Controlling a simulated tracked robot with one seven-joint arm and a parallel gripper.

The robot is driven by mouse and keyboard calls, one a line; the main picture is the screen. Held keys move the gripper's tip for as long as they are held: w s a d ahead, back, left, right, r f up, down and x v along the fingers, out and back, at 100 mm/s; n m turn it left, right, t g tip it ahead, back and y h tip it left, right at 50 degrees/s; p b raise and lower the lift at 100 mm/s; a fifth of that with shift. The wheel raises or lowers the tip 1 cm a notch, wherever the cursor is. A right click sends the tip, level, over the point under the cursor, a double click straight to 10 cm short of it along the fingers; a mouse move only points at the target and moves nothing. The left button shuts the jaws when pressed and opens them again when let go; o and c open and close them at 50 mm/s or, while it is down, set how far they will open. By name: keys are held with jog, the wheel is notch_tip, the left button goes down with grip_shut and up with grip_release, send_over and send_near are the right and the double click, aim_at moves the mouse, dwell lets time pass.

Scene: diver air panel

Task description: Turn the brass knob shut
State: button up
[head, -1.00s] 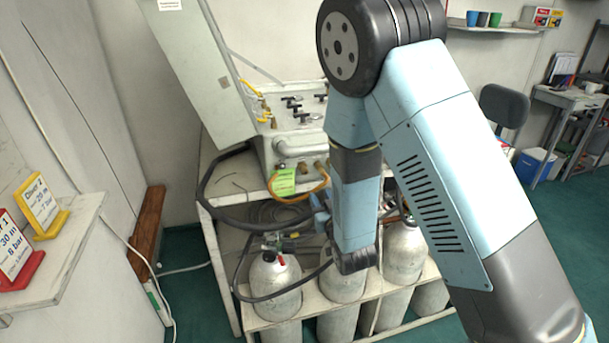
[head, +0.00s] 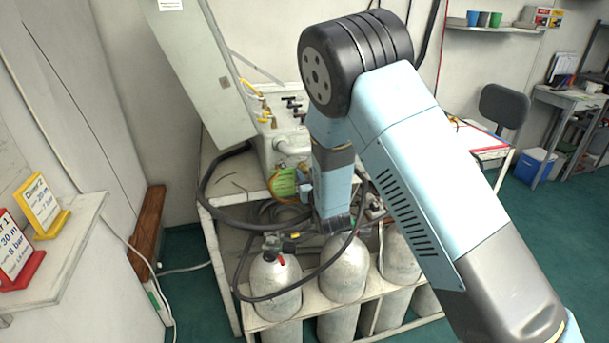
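The air panel (head: 268,152) is a pale box on the bench, with several dark valve handles and small brass-coloured fittings on its top. A brass-coloured piece (head: 265,118) shows near its left edge; I cannot tell whether it is the task's brass knob. My gripper (head: 306,192) is mostly hidden behind my wrist, close to the tag and the panel's lower front. Its fingers and any contact cannot be made out.
Several grey cylinders (head: 275,285) stand in the rack under the bench, with a black hose looping in front. A tilted grey panel (head: 205,75) rises at the panel's left. A shelf with sign stands (head: 60,250) is at the left. Green floor is open at the right.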

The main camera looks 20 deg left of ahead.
jog(key=shift+w+a, duration=0.2)
jog(key=shift+w, duration=0.1)
grip_shut()
jog(key=shift+s+a, duration=0.1)
jog(key=shift+a, duration=0.2)
jog(key=shift+d, duration=0.15)
